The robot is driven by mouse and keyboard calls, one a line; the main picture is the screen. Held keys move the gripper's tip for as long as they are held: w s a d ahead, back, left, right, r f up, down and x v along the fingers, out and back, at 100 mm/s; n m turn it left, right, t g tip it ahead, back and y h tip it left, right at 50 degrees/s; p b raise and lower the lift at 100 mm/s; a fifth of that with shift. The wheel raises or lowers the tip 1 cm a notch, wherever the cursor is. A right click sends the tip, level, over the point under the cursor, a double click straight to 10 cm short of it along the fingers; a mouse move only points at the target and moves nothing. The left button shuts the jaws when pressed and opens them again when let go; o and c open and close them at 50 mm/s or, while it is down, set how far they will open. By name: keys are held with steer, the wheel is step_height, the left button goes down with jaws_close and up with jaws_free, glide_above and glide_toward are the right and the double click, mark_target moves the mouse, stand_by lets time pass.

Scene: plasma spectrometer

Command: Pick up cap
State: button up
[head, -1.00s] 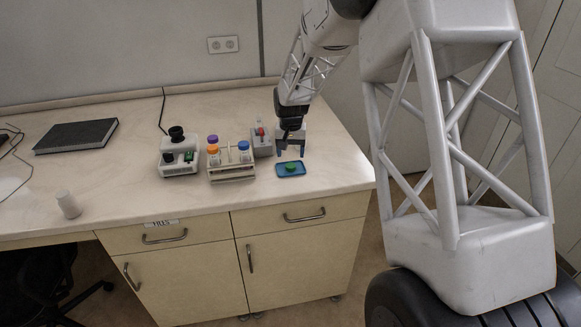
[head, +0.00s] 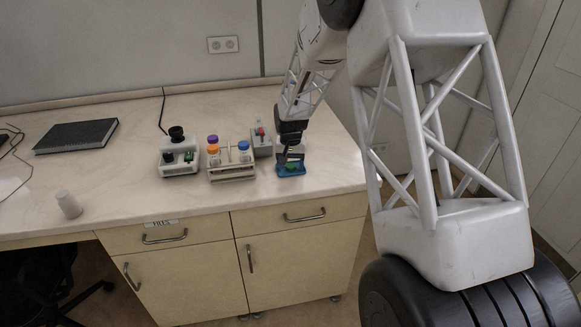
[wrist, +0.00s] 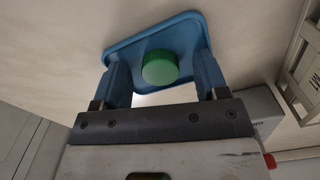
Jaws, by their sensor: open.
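The green cap (wrist: 160,67) lies on a small blue tray (wrist: 125,48) at the right part of the bench. In the head view the cap (head: 291,167) and the tray (head: 300,173) show just below my gripper (head: 291,162). My gripper (wrist: 163,85) is open, with one blue finger on each side of the cap in the wrist view. Gaps show between the cap and both fingers. I cannot tell how far the fingertips are above the tray.
A rack (head: 232,173) with orange-, purple- and blue-capped vials stands left of the tray. A grey device (head: 262,144) with a red part is close behind. A white instrument (head: 179,158) and a white cup (head: 68,205) stand further left. Bench in front is clear.

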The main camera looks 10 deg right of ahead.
stand_by(0.5)
steer(key=c, duration=1)
